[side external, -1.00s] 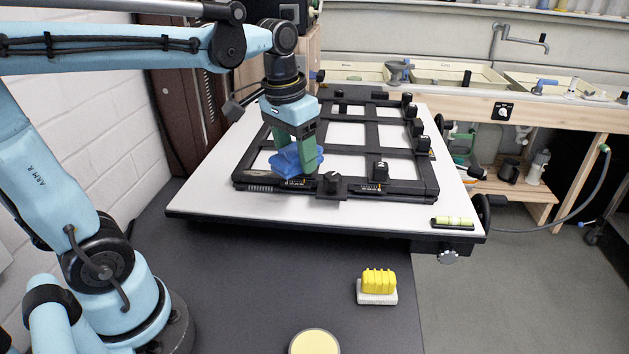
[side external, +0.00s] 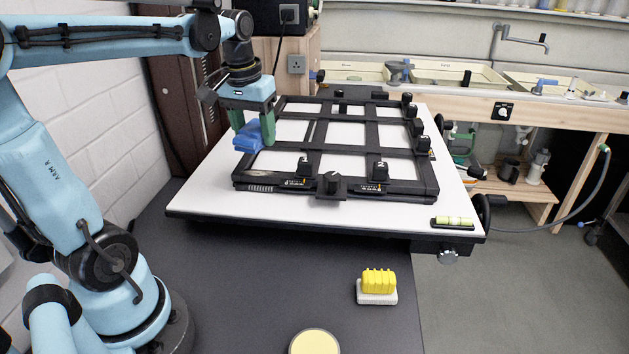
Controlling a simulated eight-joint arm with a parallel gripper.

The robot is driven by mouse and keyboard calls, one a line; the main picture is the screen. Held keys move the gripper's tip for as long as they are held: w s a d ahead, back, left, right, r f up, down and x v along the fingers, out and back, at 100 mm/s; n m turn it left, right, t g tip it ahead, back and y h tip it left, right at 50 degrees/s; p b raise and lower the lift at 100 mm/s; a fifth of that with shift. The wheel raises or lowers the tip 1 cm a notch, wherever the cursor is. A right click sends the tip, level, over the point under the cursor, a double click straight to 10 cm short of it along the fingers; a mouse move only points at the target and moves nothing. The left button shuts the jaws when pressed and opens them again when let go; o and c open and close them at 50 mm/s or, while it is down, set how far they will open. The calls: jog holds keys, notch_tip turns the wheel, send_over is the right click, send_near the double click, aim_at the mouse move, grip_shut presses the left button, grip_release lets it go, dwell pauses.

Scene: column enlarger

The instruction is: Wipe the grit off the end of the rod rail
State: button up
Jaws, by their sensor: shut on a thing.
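My gripper (side external: 252,130) is shut on a blue cloth (side external: 247,138) at the left side of the black easel frame. The cloth hangs at the frame's left rail; I cannot tell whether it touches it. The black frame (side external: 345,178) lies on a white baseboard (side external: 208,198), with several bars, black sliders and small printed scales along its front rail. A black knob block (side external: 332,185) sits at the middle of the front edge. I cannot make out any grit at this size, and cannot tell which bar is the rod rail.
A yellow ribbed block on a white base (side external: 378,286) and a round pale-yellow disc (side external: 314,342) are on the dark bench top (side external: 260,290). A spirit level (side external: 452,222) lies at the baseboard's front right corner. A dark column (side external: 178,100) stands behind left.

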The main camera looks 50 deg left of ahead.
aim_at(269, 172)
jog(key=shift+a+f, duration=0.1)
dwell(0.3)
jog(key=shift+f, duration=2.5)
jog(key=shift+s, duration=0.1)
jog(key=shift+s+a, duration=0.65)
jog(key=shift+a, duration=0.05)
jog(key=shift+f, duration=0.85)
dwell(0.4)
jog(key=shift+d, duration=0.1)
jog(key=shift+w+d, duration=1.35)
jog(key=shift+w, duration=0.1)
